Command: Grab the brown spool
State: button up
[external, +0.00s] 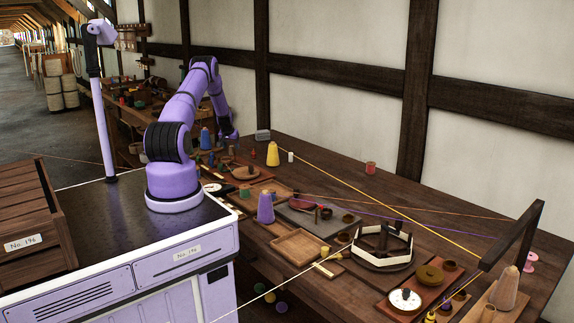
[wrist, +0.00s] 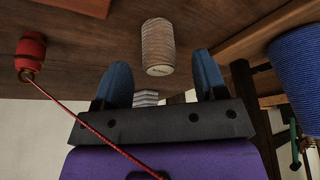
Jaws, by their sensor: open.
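A ribbed grey-brown spool (wrist: 159,46) with a pale lower end in the picture is at the upper middle of the wrist view, on the dark wooden table (wrist: 215,50). My gripper (wrist: 162,73) has its two blue fingers apart, with nothing held between them. The spool appears just beyond the fingertips and lined up with the gap; I cannot tell if they touch. In the external view my gripper (external: 229,133) is low at the far side of the bench, partly behind a blue cone, and I cannot pick out the spool there.
In the wrist view a red spool (wrist: 31,53) with a red cord is at left, and a large blue cone (wrist: 294,72) is at right. The external view shows the blue cone (external: 206,138), a yellow cone (external: 273,154), a purple cone (external: 265,208) and several trays on the bench.

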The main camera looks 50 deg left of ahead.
jog(key=shift+x, duration=1.1)
jog(key=c, duration=1)
jog(key=shift+w+r, duration=0.1)
